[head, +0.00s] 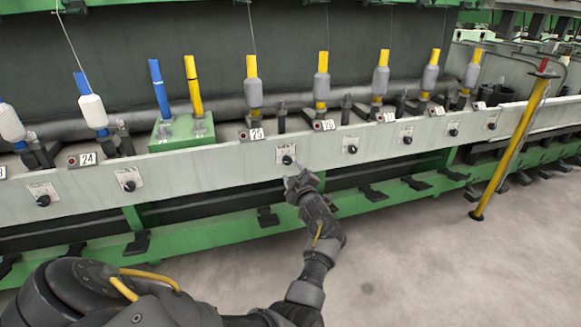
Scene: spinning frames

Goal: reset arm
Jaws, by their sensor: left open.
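My left arm comes in from the lower left and reaches up to the spinning frame's pale front rail (215,165). My left gripper (292,172) is open and close below a black knob (287,160) on a small label plate, near the number 25 tag (257,134). I cannot tell whether its fingertips touch the knob. Nothing shows held in it. My right gripper is not in the picture.
Bobbins with grey yarn on yellow tubes (253,85) stand along the frame. A green box (181,132) holds a blue and a yellow tube. A yellow pole (511,145) leans at the right. The floor (430,260) at the lower right is clear.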

